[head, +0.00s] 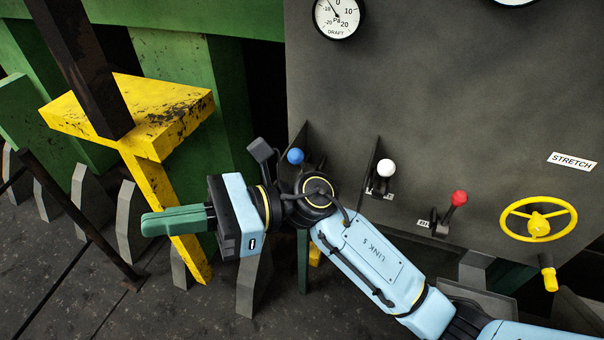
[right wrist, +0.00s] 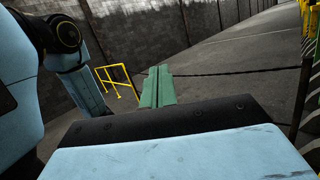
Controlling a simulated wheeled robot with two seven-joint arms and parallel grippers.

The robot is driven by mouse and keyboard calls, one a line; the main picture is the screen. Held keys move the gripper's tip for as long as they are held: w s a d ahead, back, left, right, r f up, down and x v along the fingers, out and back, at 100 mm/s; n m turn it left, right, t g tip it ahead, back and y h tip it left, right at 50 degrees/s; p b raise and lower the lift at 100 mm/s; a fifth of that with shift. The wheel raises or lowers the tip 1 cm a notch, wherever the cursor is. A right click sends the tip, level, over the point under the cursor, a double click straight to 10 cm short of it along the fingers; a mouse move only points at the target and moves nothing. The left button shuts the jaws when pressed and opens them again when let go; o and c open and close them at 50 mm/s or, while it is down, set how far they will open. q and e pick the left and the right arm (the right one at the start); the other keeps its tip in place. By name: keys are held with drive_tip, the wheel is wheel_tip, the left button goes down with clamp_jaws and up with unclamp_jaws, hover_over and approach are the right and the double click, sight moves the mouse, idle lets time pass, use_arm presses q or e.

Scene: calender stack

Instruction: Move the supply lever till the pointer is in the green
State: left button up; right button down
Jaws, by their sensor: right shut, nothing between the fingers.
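A grey panel (head: 440,100) carries three levers: one with a blue knob (head: 295,156), one with a white knob (head: 386,167) and one with a red knob (head: 459,198). Their labels are partly covered or too small to read, so I cannot tell which is the supply lever. A round draft gauge (head: 338,17) has its pointer up and left of zero; no green shows on its visible face. My right gripper (head: 148,224) is shut and empty, pointing left, away from the levers. Its green fingers also show in the right wrist view (right wrist: 158,85). My left gripper is out of view.
A yellow handwheel (head: 538,225) sits at the panel's right, below a STRETCH label (head: 572,161). A second gauge is cut off at the top. A yellow bracket (head: 160,125) and rusty posts stand left, near my right gripper. My right arm crosses in front of the blue-knob lever's lower part.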

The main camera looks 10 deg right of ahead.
sight(303, 164)
drive_tip(key=w+d+f+m+t+h+p, duration=0.15)
drive_tip(key=d+f+m+t+h, duration=0.45)
drive_tip(key=d+m+t, duration=0.7)
drive_tip(key=w+d+f+m+t+h, duration=0.2)
drive_tip(key=d+f+m+t+h, duration=0.2)
drive_tip(key=d+f+m+t, duration=0.85)
drive_tip(key=w+a+r+m+g+p, duration=0.1)
drive_tip(key=w+a+r+p, duration=0.1)
drive_tip(key=w, duration=0.3)
drive_tip(key=w+a+r+m+g+p, duration=0.1)
drive_tip(key=w+a+r+p, duration=0.1)
drive_tip(key=w+a+r, duration=0.3)
drive_tip(key=shift+w+r, duration=0.25)
drive_tip(key=shift+w, duration=0.45)
drive_tip(key=shift+g, duration=0.25)
